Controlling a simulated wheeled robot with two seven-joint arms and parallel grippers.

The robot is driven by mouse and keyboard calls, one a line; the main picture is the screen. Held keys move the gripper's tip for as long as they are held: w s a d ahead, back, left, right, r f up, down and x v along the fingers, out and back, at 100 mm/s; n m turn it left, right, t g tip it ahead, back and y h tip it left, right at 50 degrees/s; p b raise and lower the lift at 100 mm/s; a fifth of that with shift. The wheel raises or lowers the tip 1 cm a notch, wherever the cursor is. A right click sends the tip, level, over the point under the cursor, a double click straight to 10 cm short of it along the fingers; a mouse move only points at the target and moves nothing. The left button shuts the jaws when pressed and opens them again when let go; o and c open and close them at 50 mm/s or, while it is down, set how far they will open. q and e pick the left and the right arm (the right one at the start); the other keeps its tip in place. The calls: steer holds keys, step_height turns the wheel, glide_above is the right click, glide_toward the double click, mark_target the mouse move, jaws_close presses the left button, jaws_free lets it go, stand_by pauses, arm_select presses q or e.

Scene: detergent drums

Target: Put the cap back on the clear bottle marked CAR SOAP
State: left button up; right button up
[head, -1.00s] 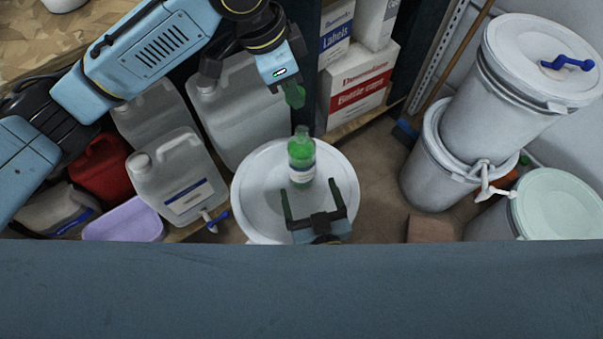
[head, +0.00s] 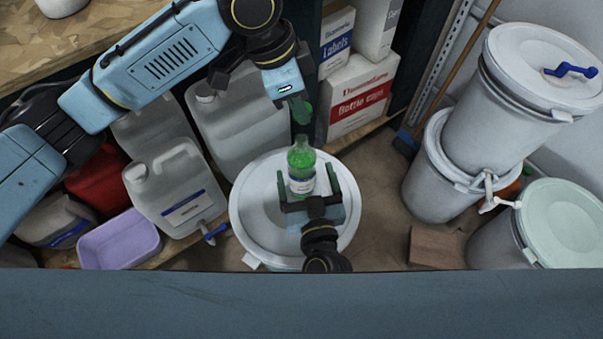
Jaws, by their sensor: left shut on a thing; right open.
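The clear bottle (head: 301,171) with green liquid and a white label stands upright on a white drum lid (head: 258,222). Its narrow neck points up and no cap shows on it. My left gripper (head: 300,108) is above the bottle, its fingers shut, apart from the neck. What it grips is mostly hidden by the fingers; it is likely the cap. My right gripper (head: 306,172) is low at the bottle, open, with one finger on each side of the body. I cannot tell whether the fingers touch it. The label is too small to read.
White jugs (head: 175,190) and a lilac tub (head: 120,240) stand left of the drum. Cartons (head: 362,90) sit behind it on the right. Stacked white buckets (head: 500,120) and a green-lidded bucket (head: 570,225) stand at right. Brown floor lies between.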

mark_target(300, 151)
steer(key=w, duration=0.3)
steer(key=w+a, duration=0.1)
steer(key=w, duration=0.3)
steer(key=shift+a, duration=0.2)
steer(key=c, duration=1.5)
arm_select(q)
steer(key=shift+f, duration=2.5)
